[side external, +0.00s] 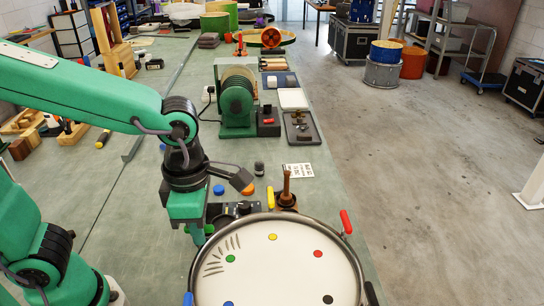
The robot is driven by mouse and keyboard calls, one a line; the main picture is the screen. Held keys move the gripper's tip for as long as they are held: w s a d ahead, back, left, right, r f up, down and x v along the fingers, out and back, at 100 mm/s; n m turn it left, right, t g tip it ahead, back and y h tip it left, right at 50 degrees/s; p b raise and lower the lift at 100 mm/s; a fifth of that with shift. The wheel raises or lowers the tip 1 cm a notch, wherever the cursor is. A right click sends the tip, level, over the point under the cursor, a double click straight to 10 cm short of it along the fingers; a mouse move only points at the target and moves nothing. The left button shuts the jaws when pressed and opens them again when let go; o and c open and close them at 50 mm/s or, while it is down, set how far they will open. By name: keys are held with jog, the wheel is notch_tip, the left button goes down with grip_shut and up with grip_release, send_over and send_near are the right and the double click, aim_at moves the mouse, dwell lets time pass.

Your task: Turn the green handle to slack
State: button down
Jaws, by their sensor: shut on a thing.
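A round drum with a white head (285,275) and a metal rim lies at the front of the bench. Coloured dots sit around its head, with dark tick marks beside the green dot (230,259). My gripper (197,236) points down at the drum's upper left rim, near the green dot. It is shut on the green handle (208,230), which is mostly hidden by the gripper. The handle's exact angle against the ticks cannot be told. A red handle (346,222) stands at the upper right rim and a blue handle (188,298) at the left.
Behind the drum are a wooden-handled tool (287,188), a small label card (298,170), a blue cap (219,190) and an orange disc (250,190). A green grinder-like machine (237,103) stands further back.

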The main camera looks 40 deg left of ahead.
jog(key=c, duration=1.5)
grip_release()
jog(key=shift+r, duration=0.15)
jog(key=shift+r, duration=3.8)
jog(key=shift+a, duration=0.1)
